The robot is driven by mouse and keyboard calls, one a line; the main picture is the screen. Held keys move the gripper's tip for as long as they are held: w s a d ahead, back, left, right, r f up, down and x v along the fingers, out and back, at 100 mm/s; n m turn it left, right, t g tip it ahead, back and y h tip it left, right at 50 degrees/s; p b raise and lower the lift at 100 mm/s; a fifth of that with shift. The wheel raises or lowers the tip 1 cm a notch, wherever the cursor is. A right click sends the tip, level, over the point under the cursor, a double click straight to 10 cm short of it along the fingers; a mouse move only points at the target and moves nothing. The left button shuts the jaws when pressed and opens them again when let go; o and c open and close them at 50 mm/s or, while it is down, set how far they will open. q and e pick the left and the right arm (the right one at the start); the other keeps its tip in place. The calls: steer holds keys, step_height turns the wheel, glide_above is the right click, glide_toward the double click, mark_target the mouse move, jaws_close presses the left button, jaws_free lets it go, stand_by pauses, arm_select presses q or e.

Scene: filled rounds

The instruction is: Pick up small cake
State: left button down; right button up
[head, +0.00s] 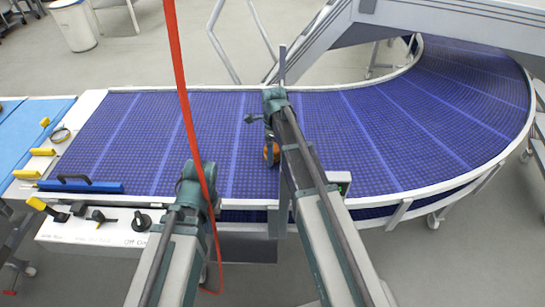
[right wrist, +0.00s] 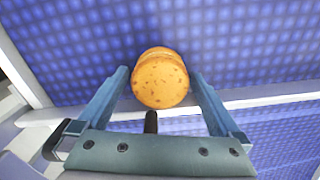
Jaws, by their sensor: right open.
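The small cake (right wrist: 160,80), a round golden-brown piece with dark specks, lies between the fingers of my right gripper (right wrist: 160,74) in the right wrist view. Gaps show on both sides, so the gripper is open around it. In the head view a bit of the orange cake (head: 271,153) shows on the blue conveyor belt, partly hidden by my right arm. My left gripper (head: 196,186) is over the near edge of the conveyor, left of the cake; its fingers are hidden.
The blue belt (head: 140,130) has a white near rim and curves away to the right. A red cable (head: 180,75) hangs across the head view. A blue-handled tool (head: 80,186) and yellow blocks lie at the left end. The belt around the cake is clear.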

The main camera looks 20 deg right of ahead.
steer(key=shift+c, duration=0.3)
steer(key=c, duration=0.7)
steer(key=shift+r, duration=0.1)
steer(key=shift+s+a+r+p, duration=0.15)
steer(key=shift+s+r+p, duration=0.15)
steer(key=shift+p, duration=0.15)
steer(key=s+a+r+p, duration=0.7)
steer(key=s+a, duration=0.1)
steer(key=s, duration=0.2)
steer(key=shift+s+a, duration=0.2)
steer(key=shift+s, duration=0.05)
